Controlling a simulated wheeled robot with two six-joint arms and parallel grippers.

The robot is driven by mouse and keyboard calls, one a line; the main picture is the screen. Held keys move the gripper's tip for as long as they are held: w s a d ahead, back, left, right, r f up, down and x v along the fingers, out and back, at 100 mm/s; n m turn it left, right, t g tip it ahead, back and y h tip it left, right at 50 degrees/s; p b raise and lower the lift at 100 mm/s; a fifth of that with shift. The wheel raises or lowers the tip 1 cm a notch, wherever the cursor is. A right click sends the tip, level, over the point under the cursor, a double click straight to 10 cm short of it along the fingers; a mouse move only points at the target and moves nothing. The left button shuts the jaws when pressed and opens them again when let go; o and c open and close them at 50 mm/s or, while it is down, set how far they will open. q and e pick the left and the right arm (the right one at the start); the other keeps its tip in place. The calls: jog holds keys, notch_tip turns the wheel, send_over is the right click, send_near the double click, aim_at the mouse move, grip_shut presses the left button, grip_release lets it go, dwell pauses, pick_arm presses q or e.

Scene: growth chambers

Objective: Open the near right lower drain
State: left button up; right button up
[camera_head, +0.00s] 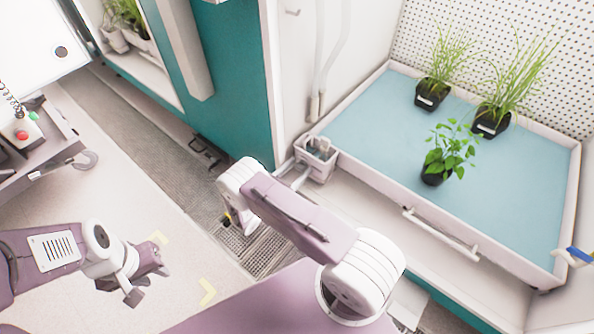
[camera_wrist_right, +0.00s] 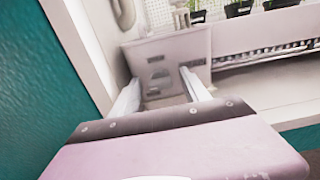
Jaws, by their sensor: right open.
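No part here can be named with certainty as the near right lower drain. A small white box (camera_head: 318,159) with grey fittings stands at the near left corner of the blue tray. In the right wrist view its pale slotted panel (camera_wrist_right: 172,62) lies ahead of my right gripper (camera_wrist_right: 162,92), whose two white fingers are spread with nothing between them. In the head view my right gripper (camera_head: 292,173) is mostly hidden behind my arm, close to the box. My left gripper (camera_head: 148,284) hangs empty over the floor, its fingers apart.
The tray (camera_head: 370,120) holds several potted plants and has a white bar handle (camera_head: 440,234) in front. A blue and yellow part (camera_head: 578,255) shows at the right edge. A teal cabinet wall (camera_head: 232,100) borders the left side. A bench with a red button (camera_head: 22,135) is far left.

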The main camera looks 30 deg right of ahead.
grip_shut()
jog(key=m+p, duration=0.1)
jog(key=m, duration=0.3)
jog(key=shift+s+p, duration=0.1)
jog(key=shift+p, duration=0.2)
jog(key=m+p, duration=0.1)
jog(key=m, duration=0.3)
jog(key=shift+s, duration=0.1)
jog(key=m+p, duration=0.2)
jog(key=m, duration=0.3)
jog(key=shift+f+m, duration=0.15)
jog(key=shift+m, duration=0.25)
jog(key=shift+f+m+p, duration=0.15)
jog(key=shift+m+p, duration=0.4)
jog(key=shift+m, duration=1.35)
